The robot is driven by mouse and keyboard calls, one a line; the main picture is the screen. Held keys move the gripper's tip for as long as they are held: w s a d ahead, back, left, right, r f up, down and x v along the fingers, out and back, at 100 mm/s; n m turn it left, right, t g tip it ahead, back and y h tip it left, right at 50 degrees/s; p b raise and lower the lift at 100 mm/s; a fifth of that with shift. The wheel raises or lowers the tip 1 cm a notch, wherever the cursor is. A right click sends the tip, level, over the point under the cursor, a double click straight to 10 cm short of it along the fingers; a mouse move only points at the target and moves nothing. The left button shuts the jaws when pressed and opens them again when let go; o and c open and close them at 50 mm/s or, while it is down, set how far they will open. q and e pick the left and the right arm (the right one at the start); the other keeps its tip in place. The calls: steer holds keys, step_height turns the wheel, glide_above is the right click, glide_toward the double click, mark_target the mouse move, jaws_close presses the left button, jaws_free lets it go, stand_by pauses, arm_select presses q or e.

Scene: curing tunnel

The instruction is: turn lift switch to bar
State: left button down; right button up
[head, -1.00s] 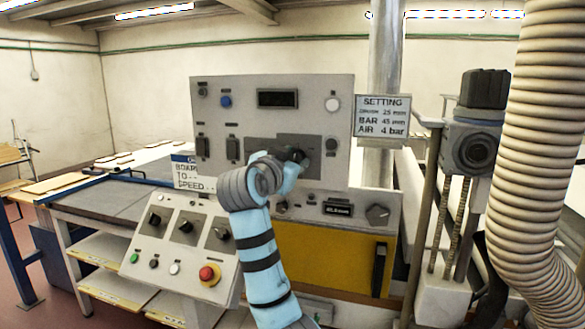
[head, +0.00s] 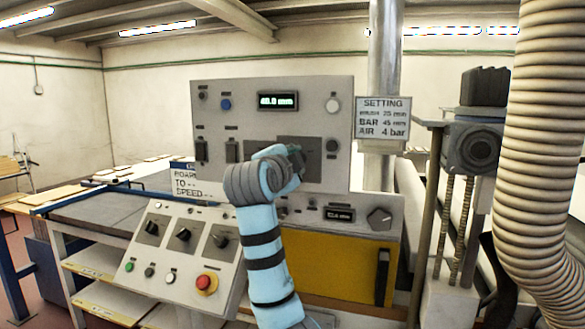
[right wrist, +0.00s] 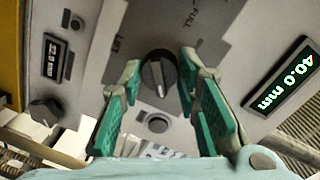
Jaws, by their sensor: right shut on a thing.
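The lift switch is a round dark knob (right wrist: 158,74) with a pale pointer line, on a dark grey plate of the upper panel (head: 225,115). My right gripper (right wrist: 158,78) has a green-padded finger on each side of the knob and is shut on it. The pointer aims toward the bottom of the right wrist view. In the head view my right gripper (head: 296,162) covers the knob. The lit display (head: 278,101) reads 40.0 mm, clear in the right wrist view (right wrist: 281,86). My left gripper is not in view.
A setting sign (head: 382,124) lists BAR 45 mm. A lower panel holds a second small display (head: 339,215) and a dark knob (head: 379,219). A sloped box (head: 180,253) carries switches and a red stop button (head: 207,283). A ribbed hose (head: 545,140) stands at right.

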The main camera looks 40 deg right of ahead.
steer(key=shift+r+m, duration=0.1)
steer(key=shift+m, duration=0.3)
steer(key=o, duration=1.2)
steer(key=shift+c, duration=0.2)
steer(key=shift+s, duration=0.1)
steer(key=v, duration=1.2)
steer(key=shift+d, duration=0.15)
steer(key=shift+r, duration=0.1)
